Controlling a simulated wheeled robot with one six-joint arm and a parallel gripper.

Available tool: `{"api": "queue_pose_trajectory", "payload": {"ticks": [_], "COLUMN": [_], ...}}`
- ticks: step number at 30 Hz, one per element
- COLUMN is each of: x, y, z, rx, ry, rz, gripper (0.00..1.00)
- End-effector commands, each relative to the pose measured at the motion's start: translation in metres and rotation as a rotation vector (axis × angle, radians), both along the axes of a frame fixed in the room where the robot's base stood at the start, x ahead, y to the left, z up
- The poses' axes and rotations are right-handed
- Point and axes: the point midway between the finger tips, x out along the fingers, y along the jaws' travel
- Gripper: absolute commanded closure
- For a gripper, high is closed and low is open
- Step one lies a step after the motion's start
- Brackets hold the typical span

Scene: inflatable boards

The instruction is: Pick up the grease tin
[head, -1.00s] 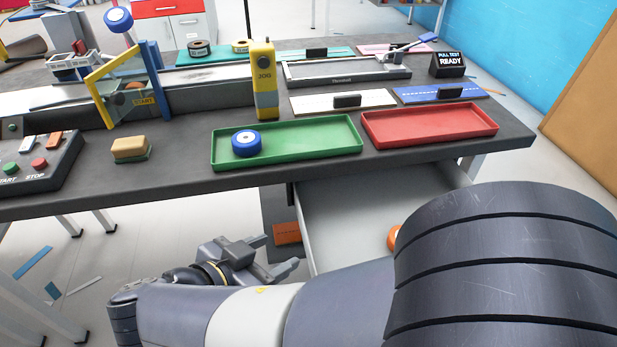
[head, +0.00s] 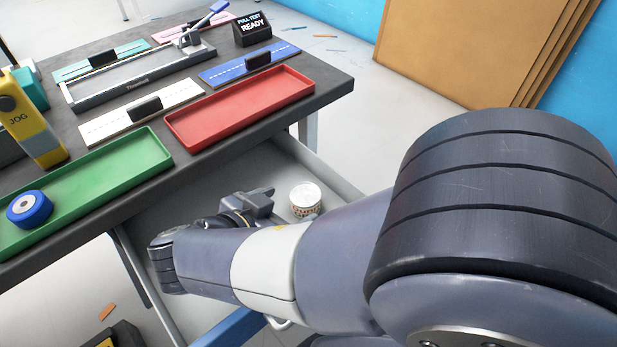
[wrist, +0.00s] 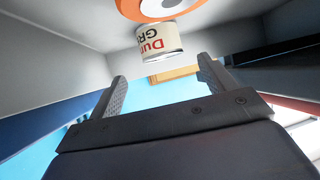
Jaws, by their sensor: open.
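The grease tin (head: 305,198) is a small pale round tin with dark lettering, standing in the open grey drawer under the bench. In the wrist view the tin (wrist: 160,42) shows red and black letters on a cream label. It lies beyond my fingertips, roughly centred between them, with a gap. My gripper (head: 262,201) is just left of the tin in the head view, at the drawer. The wrist view shows my gripper (wrist: 162,72) open and empty. My arm hides part of the drawer and may hide the tin's lower edge.
The drawer's wall (head: 318,165) rises close around the tin. An orange ring-shaped object (wrist: 160,8) sits right beside the tin in the wrist view. The bench above holds a red tray (head: 240,108) and a green tray (head: 95,188) with a blue roll (head: 30,208).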

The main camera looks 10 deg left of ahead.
Motion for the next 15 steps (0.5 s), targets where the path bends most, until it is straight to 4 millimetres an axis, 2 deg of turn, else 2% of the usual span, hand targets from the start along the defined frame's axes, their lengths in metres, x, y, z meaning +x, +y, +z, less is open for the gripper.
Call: {"api": "queue_pose_trajectory", "payload": {"ticks": [9,15], "x": [0.035,0.041], "y": [-0.016,-0.019], "z": [-0.018,-0.021], "rx": [-0.002,0.000], "ry": [0.001,0.001], "rz": [-0.004,0.000], "gripper": [0.21,0.21]}}
